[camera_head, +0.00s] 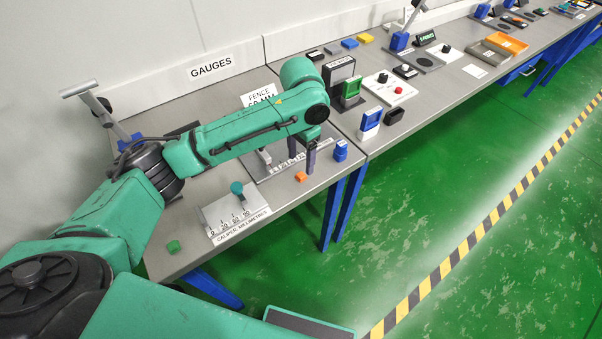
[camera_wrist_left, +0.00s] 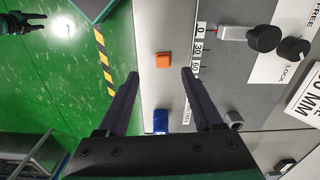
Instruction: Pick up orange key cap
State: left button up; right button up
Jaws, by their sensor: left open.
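The orange key cap (camera_head: 300,177) lies on the grey bench near its front edge. In the left wrist view the small orange block (camera_wrist_left: 163,61) lies flat, just beyond the fingertips and about midway between them. My left gripper (camera_head: 301,166) points down over the bench beside the cap. Its two dark fingers (camera_wrist_left: 160,73) are spread apart with nothing between them. A dark two-pronged shape at the top left of the wrist view looks like my right gripper (camera_wrist_left: 32,22), far from the cap; its jaw state is unclear.
A blue part (camera_head: 340,151) stands right of the fingers. A gauge plate with a dark knob (camera_wrist_left: 263,38) lies close by. The caliper plate (camera_head: 235,212) and a green block (camera_head: 173,246) are to the left. The bench edge is near the cap.

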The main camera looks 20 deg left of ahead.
aim_at(301, 175)
pick_arm(q)
jog(key=f, duration=0.2)
jog(key=f+p, duration=0.1)
jog(key=f, duration=0.2)
jog(key=shift+w+a+f, duration=0.15)
jog(key=shift+w+f, duration=0.25)
jog(key=shift+s+f, duration=0.1)
jog(key=shift+f, duration=0.2)
pick_arm(e)
jog(key=shift+w+r, duration=0.8)
jog(key=shift+w, duration=0.1)
pick_arm(q)
jog(key=shift+f, duration=0.1)
jog(key=c, duration=1)
grip_shut()
pick_arm(e)
jog(key=shift+a, duration=0.15)
jog(key=shift+s, duration=0.1)
